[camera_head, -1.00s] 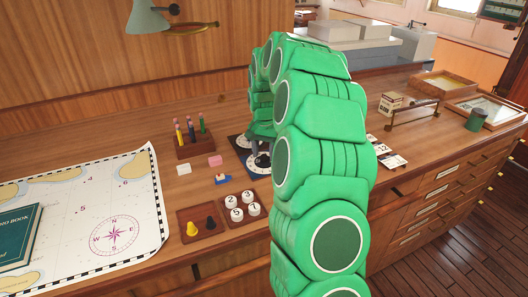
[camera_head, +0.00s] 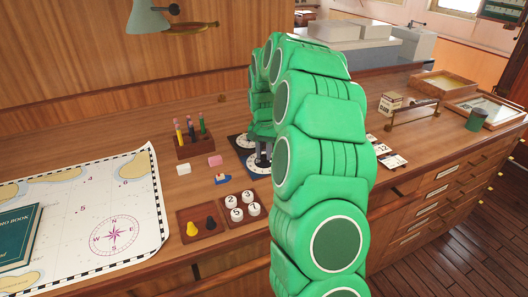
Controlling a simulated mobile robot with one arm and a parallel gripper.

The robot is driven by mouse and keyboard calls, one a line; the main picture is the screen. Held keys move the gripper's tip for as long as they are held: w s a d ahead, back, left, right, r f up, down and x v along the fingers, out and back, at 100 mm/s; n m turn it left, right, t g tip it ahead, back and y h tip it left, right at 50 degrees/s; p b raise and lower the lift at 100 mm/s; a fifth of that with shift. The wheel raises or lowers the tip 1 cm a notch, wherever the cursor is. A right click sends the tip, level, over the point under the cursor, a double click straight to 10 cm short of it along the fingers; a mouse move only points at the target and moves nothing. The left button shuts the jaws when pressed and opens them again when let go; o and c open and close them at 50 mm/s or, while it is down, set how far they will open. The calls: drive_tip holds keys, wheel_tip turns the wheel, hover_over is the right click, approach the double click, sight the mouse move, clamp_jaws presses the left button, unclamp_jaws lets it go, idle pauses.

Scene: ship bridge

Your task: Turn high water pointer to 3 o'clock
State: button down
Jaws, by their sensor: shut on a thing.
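Two dark blue tiles with round white dials lie on the desk, partly behind my arm. The nearer dial (camera_head: 251,168) is under my gripper, and the farther dial (camera_head: 240,141) shows only in part. My gripper (camera_head: 263,161) points down and is shut on the nearer dial's pointer, at the middle of its face. The pointer is mostly hidden by the fingers, so its direction cannot be read. The dial labels are too small to tell which one is high water.
A pencil holder (camera_head: 194,145), a white block (camera_head: 183,169), a pink block (camera_head: 215,161) and a small blue boat (camera_head: 222,180) lie left of the dials. Trays with pawns (camera_head: 201,230) and numbered discs (camera_head: 240,212) sit in front. A chart (camera_head: 75,215) covers the left.

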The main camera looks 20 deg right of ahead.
sight(264, 156)
drive_tip(key=shift+n, duration=2.4)
drive_tip(key=c, duration=0.9)
unclamp_jaws()
wheel_tip(264, 156, up, 7)
drive_tip(key=shift+w+r, duration=0.1)
drive_tip(key=shift+r, duration=0.3)
drive_tip(key=shift+a, duration=0.1)
